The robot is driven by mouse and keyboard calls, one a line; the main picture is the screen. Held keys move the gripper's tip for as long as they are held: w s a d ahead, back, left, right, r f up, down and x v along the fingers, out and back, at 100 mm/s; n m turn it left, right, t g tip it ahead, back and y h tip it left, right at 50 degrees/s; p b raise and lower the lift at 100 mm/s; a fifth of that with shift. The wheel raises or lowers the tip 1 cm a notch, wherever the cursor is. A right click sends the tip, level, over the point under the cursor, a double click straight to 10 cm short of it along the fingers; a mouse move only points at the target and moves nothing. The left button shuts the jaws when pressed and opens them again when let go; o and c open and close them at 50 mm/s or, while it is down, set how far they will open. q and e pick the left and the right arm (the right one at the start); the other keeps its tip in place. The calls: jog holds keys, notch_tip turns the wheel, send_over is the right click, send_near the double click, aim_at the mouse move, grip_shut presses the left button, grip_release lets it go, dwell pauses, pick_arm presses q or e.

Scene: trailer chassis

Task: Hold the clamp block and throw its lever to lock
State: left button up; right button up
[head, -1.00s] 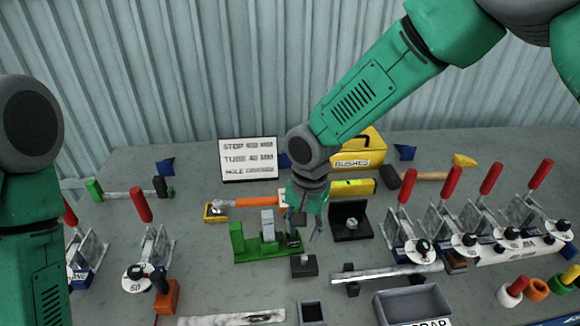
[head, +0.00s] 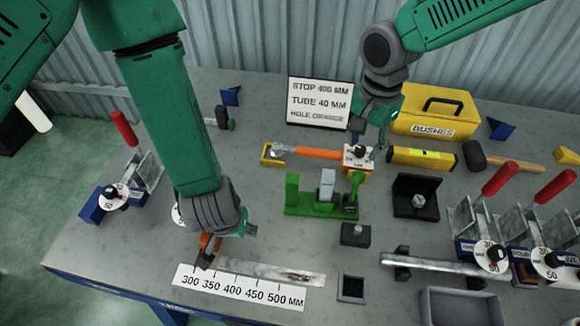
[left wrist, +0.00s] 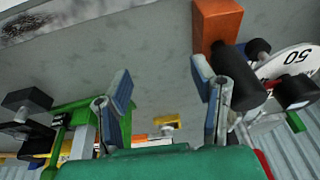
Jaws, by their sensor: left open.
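An orange block with a black cylindrical handle, which looks like the clamp block (head: 206,241), is at the left end of the scale strip. It is partly hidden by my left gripper (head: 228,240) in the head view. In the left wrist view the orange block (left wrist: 218,20) and its black handle lie beyond and beside the right-hand finger. My left gripper (left wrist: 165,100) is open, with nothing between its fingers. My right gripper (head: 367,142) looks open, its fingers apart above and beside a white-topped block with a black knob (head: 357,158); contact there is unclear.
The scale strip (head: 240,287) and a flat metal bar (head: 272,272) lie at the front. A green fixture (head: 322,195) stands mid-table. Red-levered clamps stand left (head: 130,170) and right (head: 478,215). A yellow box (head: 435,112) and sign (head: 319,102) stand behind.

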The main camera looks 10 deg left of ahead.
pick_arm(q)
jog(key=t, duration=0.2)
send_near(292, 186)
jog(key=w, duration=0.2)
pick_arm(e)
jog(key=shift+s+d, duration=0.15)
jog(key=shift+d, duration=0.4)
jog(key=shift+a+r, duration=0.1)
jog(key=shift+a, duration=0.15)
pick_arm(q)
jog(key=shift+n+g, duration=0.3)
jog(key=shift+n, duration=0.1)
jog(key=x, duration=1.3)
jog(key=shift+d+f, duration=0.1)
jog(key=shift+f, duration=0.2)
pick_arm(e)
jog(key=shift+d, duration=0.15)
pick_arm(q)
jog(key=shift+f, duration=0.25)
jog(key=shift+w, duration=0.1)
pick_arm(e)
jog(key=shift+a, duration=0.25)
